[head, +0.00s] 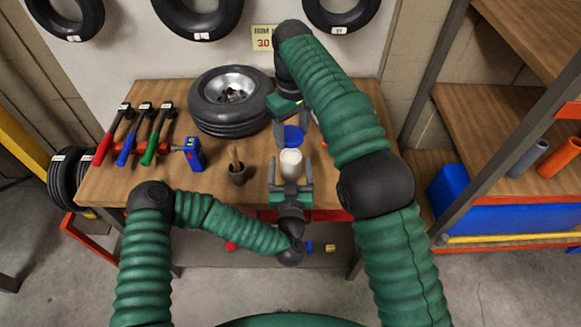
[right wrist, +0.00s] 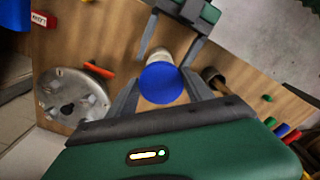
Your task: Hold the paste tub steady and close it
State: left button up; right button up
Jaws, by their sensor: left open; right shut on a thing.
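The white paste tub (head: 290,163) stands upright near the front edge of the workbench (head: 262,147). My left gripper (head: 290,175) is open, with its fingers on either side of the tub. My right gripper (head: 292,128) is shut on a round blue lid (head: 293,139), just behind the tub in the head view. In the right wrist view the lid (right wrist: 162,83) is between the right fingers and hides part of the tub (right wrist: 172,56). The left fingers show beyond it. Whether the left fingers touch the tub cannot be told.
A brush stands in a dark cup (head: 237,175) left of the tub. Further left are a blue box (head: 194,154) and red, blue and green-handled hammers (head: 156,140). A wheel (head: 230,102) lies behind. A grey metal disc (right wrist: 70,98) shows in the wrist view.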

aim_at(291, 154)
pick_arm(q)
jog(key=w, duration=0.4)
jog(key=shift+w+f, duration=0.1)
jog(key=shift+w, duration=0.3)
jog(key=shift+s, duration=0.1)
grip_shut()
